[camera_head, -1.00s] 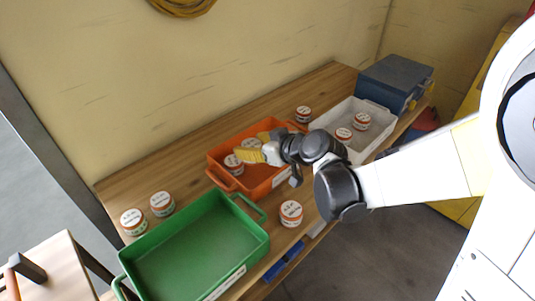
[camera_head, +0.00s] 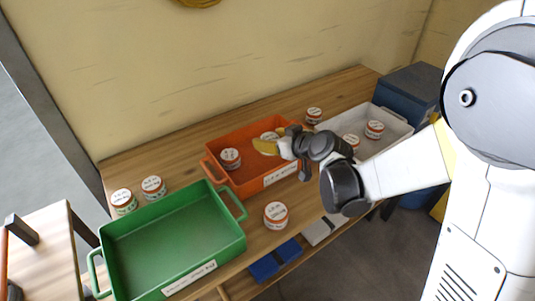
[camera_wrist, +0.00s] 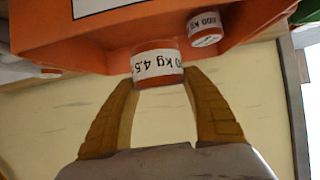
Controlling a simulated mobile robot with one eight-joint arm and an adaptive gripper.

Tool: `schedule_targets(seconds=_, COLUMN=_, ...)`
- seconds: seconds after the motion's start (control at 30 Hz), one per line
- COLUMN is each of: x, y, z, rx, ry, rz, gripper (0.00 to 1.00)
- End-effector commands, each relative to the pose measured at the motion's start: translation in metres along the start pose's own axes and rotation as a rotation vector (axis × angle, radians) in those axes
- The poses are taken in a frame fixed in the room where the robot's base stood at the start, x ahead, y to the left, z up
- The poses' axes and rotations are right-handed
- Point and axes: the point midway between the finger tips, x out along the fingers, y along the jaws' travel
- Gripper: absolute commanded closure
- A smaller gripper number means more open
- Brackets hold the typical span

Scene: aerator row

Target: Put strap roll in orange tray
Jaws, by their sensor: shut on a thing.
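The orange tray (camera_head: 212,172) stands on the wooden bench between the green and white trays. My gripper (camera_head: 270,138) reaches over its right part, its yellow fingers shut on a strap roll (camera_head: 269,135) with a white label and orange-red bands. In the wrist view my gripper (camera_wrist: 160,80) holds this roll (camera_wrist: 158,63) between its fingertips, against the orange tray (camera_wrist: 90,42). I cannot tell whether the roll touches the tray floor. A second similar roll (camera_head: 230,158) sits in the tray's left part; it also shows in the wrist view (camera_wrist: 205,28).
An empty green tray (camera_head: 222,243) is at front left. A white tray (camera_head: 398,118) holds two rolls. Loose rolls stand on the bench at the left (camera_head: 123,201), the front (camera_head: 276,215) and the back (camera_head: 314,115). A blue case (camera_head: 408,92) is at far right.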

Motion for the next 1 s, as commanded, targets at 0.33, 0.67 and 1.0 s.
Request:
schedule_targets(seconds=0.33, x=0.024, y=-0.003, z=0.026, rx=0.000, ry=0.001, rz=0.000, gripper=0.81)
schedule_targets(seconds=0.67, x=0.029, y=-0.003, z=0.035, rx=0.000, ry=0.001, rz=0.000, gripper=0.81)
schedule_targets(seconds=1.0, x=0.034, y=-0.003, z=0.044, rx=0.000, ry=0.001, rz=0.000, gripper=0.81)
